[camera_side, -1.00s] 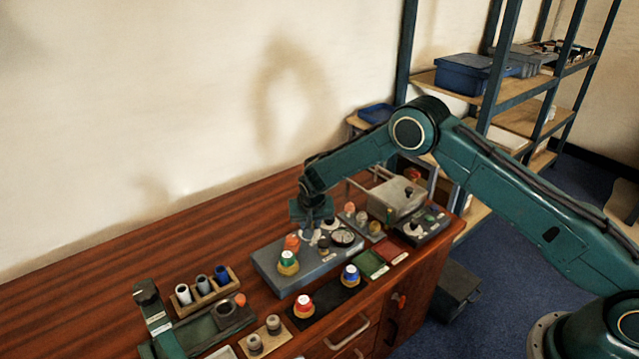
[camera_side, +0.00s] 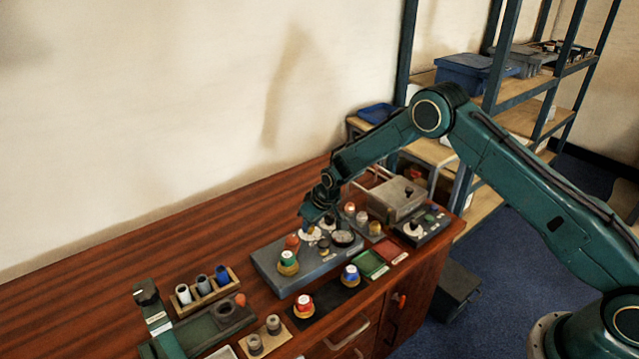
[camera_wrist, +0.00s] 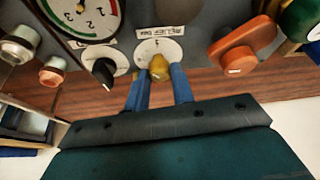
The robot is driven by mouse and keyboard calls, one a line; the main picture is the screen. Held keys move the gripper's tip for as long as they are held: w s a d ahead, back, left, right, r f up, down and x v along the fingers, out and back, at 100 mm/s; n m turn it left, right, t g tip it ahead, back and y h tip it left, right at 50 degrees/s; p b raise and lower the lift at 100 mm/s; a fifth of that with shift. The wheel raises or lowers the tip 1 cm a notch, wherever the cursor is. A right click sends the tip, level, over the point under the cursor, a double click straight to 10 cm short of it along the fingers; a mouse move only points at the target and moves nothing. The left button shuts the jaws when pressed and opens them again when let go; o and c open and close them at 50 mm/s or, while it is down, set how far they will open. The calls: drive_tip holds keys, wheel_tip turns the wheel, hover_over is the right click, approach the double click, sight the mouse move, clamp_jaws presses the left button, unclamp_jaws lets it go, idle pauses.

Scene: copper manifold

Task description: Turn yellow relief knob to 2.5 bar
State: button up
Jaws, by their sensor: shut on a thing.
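The yellow relief knob (camera_wrist: 159,67) sits at the centre of a white dial plate (camera_wrist: 172,47) labelled "RELIEF bar" in the wrist view. My gripper (camera_wrist: 160,78) has its two blue fingers on either side of the knob and is shut on it. In the side view my gripper (camera_side: 309,228) reaches down at the back edge of the grey manifold block (camera_side: 270,272), and the knob is hard to make out there. The dial's small marks are too blurred to read. A round gauge (camera_wrist: 85,12) with numbers and a needle is at the upper left of the wrist view.
Beside the relief dial are a black pointer knob (camera_wrist: 104,71) and an orange handle (camera_wrist: 243,46). A green-capped part (camera_side: 288,258) stands on the block. A holder with cylinders (camera_side: 204,287) is at left. Bare wooden bench (camera_side: 130,255) lies behind.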

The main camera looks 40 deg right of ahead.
idle(0.3)
drive_tip(key=o, duration=1)
drive_tip(key=shift+r, duration=0.2)
drive_tip(key=v, duration=1.3)
drive_tip(key=shift+r, duration=0.25)
drive_tip(key=shift+d, duration=0.1)
